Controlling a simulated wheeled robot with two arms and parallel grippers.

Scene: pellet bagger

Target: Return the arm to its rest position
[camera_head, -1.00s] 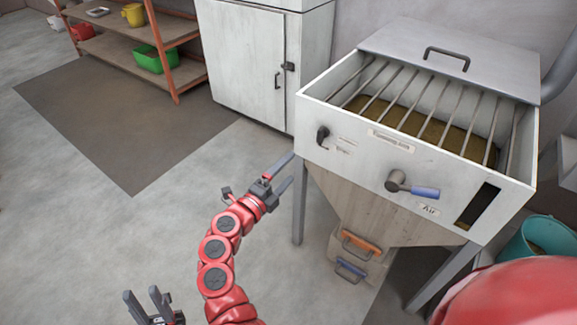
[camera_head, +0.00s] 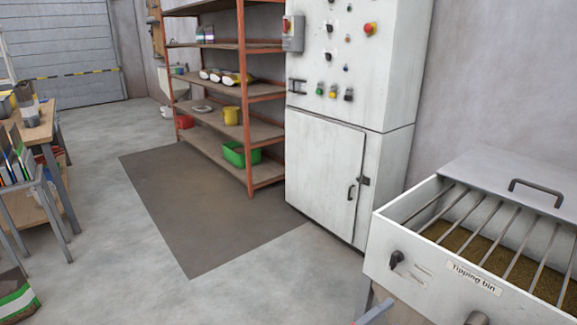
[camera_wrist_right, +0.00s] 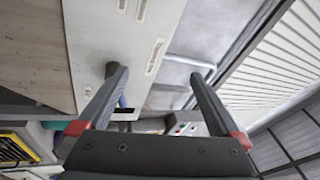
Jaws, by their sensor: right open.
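My right gripper (camera_wrist_right: 160,78) is open and empty in the right wrist view, with its two dark fingers spread apart. A white panel with labels (camera_wrist_right: 125,30) lies beyond the fingers, with a dark knob and a blue handle partly hidden behind the left finger. In the head view a small piece of a grey-blue finger (camera_head: 375,312) shows at the bottom edge, left of the tipping bin (camera_head: 430,262). Which arm it belongs to cannot be told there. The rest of my arms are outside the head view.
A white control cabinet (camera_head: 325,175) stands behind the bin. An orange shelf rack (camera_head: 250,160) with a green tub (camera_head: 240,153) is left of it. A work table (camera_head: 42,130) stands at far left. The floor between (camera_head: 100,215) is clear.

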